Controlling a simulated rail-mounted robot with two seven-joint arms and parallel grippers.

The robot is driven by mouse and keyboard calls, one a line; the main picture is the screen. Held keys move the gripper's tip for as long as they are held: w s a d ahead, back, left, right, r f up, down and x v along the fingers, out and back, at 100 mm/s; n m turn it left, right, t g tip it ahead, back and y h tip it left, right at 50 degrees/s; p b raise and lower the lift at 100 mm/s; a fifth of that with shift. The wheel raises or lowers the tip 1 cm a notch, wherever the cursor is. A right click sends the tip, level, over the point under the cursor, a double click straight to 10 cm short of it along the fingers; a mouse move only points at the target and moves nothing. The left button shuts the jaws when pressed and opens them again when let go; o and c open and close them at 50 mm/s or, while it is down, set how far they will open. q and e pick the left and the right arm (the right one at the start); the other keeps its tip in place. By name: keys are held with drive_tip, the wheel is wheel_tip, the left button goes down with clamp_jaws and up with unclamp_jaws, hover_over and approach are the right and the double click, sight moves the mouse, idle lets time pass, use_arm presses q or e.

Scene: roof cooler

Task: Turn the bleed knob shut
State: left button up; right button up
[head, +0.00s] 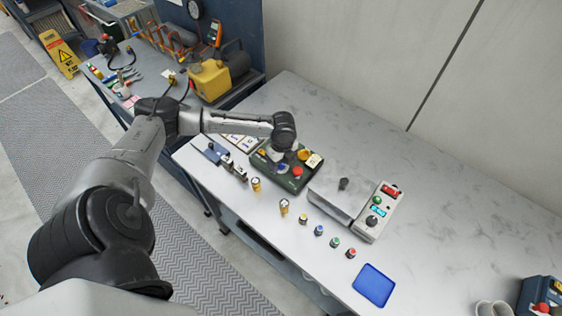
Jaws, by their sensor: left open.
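My left arm reaches in from the left, and its wrist is over a dark green control box (290,184) on the long pale table. My left gripper (281,166) points down at the box top, small and partly hidden by the wrist; it is open. A yellow knob (304,154) and a red button (297,172) show on the box beside the gripper. A black knob (371,221) stands on a grey control unit (384,200) to the right. I cannot tell which knob is the bleed knob, or whether the gripper touches anything. My right gripper is not in view.
Several small coloured bottles, one of them blue-capped (319,230), line the table's front. A blue tray (374,285) lies at the front right. A grey wedge-shaped piece (330,208) lies beside the grey unit. The back and right of the table (460,210) are mostly clear.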

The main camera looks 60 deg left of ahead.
use_arm(q)
drive_tip(key=shift+c, duration=0.4)
drive_tip(key=c, duration=0.9)
drive_tip(key=shift+o, duration=0.2)
drive_tip(key=shift+r+p, duration=0.15)
drive_tip(key=shift+p, duration=0.5)
drive_tip(key=n+p, duration=0.5)
drive_tip(key=p, duration=0.2)
drive_tip(key=shift+r+p, duration=0.2)
drive_tip(key=shift+p, duration=0.1)
drive_tip(key=n+p, duration=0.7)
drive_tip(key=shift+f+h+p, duration=0.1)
drive_tip(key=shift+h+p, duration=0.2)
drive_tip(key=shift+p, duration=0.1)
drive_tip(key=n+p, duration=0.2)
drive_tip(key=n, duration=0.1)
drive_tip(key=shift+n+p, duration=0.3)
drive_tip(key=shift+f+n+t+p, duration=0.2)
drive_tip(key=shift+n+t+p, duration=0.1)
drive_tip(key=shift+n+p, duration=0.8)
drive_tip(key=shift+a+n, duration=0.1)
drive_tip(key=shift+n, duration=0.3)
